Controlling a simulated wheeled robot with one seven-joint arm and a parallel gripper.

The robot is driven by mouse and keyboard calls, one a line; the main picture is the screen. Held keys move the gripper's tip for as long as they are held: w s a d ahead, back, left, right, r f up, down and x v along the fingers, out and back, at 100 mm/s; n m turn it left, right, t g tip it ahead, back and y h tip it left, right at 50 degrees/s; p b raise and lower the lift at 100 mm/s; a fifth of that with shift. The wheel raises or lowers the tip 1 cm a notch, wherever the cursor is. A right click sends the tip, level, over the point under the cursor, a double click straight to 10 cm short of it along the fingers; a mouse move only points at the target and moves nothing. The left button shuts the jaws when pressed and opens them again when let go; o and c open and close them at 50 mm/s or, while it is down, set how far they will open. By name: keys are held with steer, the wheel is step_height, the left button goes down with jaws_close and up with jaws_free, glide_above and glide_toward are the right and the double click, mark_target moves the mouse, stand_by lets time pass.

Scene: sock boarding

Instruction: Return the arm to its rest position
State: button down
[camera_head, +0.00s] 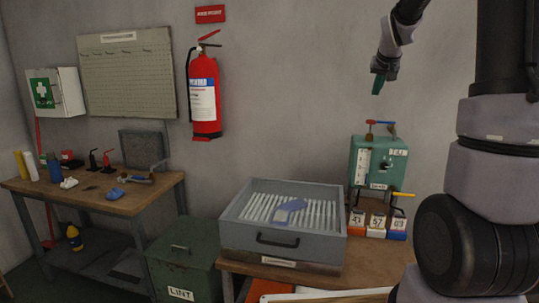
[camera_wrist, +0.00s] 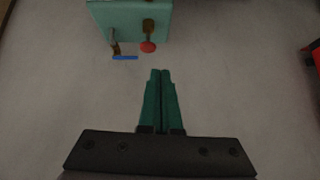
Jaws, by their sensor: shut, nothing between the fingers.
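My gripper (camera_head: 378,83) hangs from my raised arm at the upper right of the head view, in front of the bare grey wall. It is above the teal control box (camera_head: 377,162) and apart from it. In the wrist view my gripper (camera_wrist: 160,73) shows its two green fingers side by side and closed together, with nothing between them. The teal box (camera_wrist: 130,18) shows at the top of that view, with a blue lever and a red knob.
A grey drawer (camera_head: 282,258) of pale slats with a blue-grey item stands on the right bench. A fire extinguisher (camera_head: 203,95) hangs on the wall. A cluttered workbench (camera_head: 140,200) and a green bin (camera_head: 183,255) are left.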

steer(key=s+a+y, duration=0.1)
steer(key=s+a, duration=0.4)
steer(key=s, duration=0.6)
steer(key=s+a+g+y, duration=0.1)
steer(key=s+a, duration=0.4)
steer(key=s, duration=0.7)
steer(key=s+a+f+y, duration=0.1)
steer(key=s+a, duration=0.4)
steer(key=s, duration=0.6)
steer(key=shift+s+a+m+y, duration=0.15)
steer(key=shift+s+m+y, duration=0.15)
steer(key=shift+y, duration=0.2)
steer(key=w+d+r+h, duration=0.15)
steer(key=w+d, duration=0.25)
steer(key=w, duration=0.6)
steer(key=w+d+r+h, duration=0.15)
steer(key=w+d, duration=0.25)
steer(key=w, duration=0.6)
steer(key=w+d+r+h, duration=0.15)
steer(key=w+d, duration=0.25)
steer(key=w, duration=0.6)
steer(key=w+d+f+n+t, duration=0.1)
steer(key=w+d+f, duration=0.2)
steer(key=w+d, duration=0.4)
steer(key=w, duration=0.4)
steer(key=shift+d+f, duration=0.15)
steer(key=shift+f, duration=0.05)
